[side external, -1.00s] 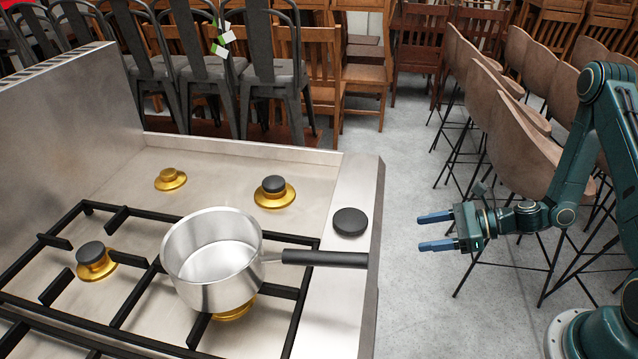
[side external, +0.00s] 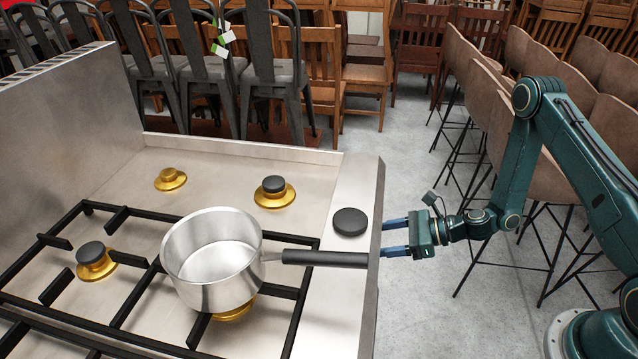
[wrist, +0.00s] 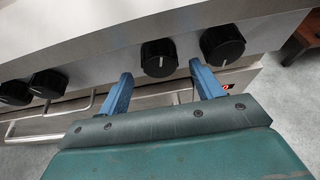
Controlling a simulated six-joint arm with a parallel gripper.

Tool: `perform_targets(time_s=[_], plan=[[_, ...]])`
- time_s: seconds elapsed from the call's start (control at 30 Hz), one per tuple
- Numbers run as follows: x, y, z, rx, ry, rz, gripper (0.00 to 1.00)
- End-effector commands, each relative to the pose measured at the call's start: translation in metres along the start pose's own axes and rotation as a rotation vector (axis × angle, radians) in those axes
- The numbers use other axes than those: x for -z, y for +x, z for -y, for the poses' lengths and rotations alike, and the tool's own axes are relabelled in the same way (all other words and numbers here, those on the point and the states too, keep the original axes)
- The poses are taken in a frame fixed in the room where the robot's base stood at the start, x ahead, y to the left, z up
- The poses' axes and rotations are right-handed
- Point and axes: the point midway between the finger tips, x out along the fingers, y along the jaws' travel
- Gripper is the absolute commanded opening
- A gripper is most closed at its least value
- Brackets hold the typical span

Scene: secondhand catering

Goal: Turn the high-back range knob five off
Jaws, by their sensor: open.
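Black round knobs sit along the front panel of the steel range (side external: 337,185) in the wrist view. One knob (wrist: 158,54) is ahead of my gripper (wrist: 161,71), in the gap between its two blue fingers, and a small pale mark shows on its face. Another knob (wrist: 222,41) is just right of the right finger. Two more knobs (wrist: 47,83) are at the left. No numbers are readable, so I cannot tell which is five. In the side view my gripper (side external: 385,238) is open at the range's front edge, with nothing held; the knobs are hidden there.
A steel saucepan (side external: 212,262) stands on the black grate, its black handle (side external: 325,258) reaching over the front edge close to my fingers. A black disc (side external: 350,221) lies on the front ledge. Oven handles show below the knobs. Brown chairs (side external: 500,80) stand behind my arm.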

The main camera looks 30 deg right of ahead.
Motion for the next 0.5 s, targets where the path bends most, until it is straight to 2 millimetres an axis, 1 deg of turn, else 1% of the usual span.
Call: perform_targets(time_s=[0.03,0.2,0.33,0.5], plan=[[0.000,0.007,-0.001,-0.003,-0.001,0.000,0.66],[0.000,0.023,-0.001,-0.002,-0.001,0.000,0.66],[0.000,0.031,-0.001,-0.001,0.001,0.000,0.66],[0.000,0.035,0.000,0.000,0.001,0.000,0.66]])
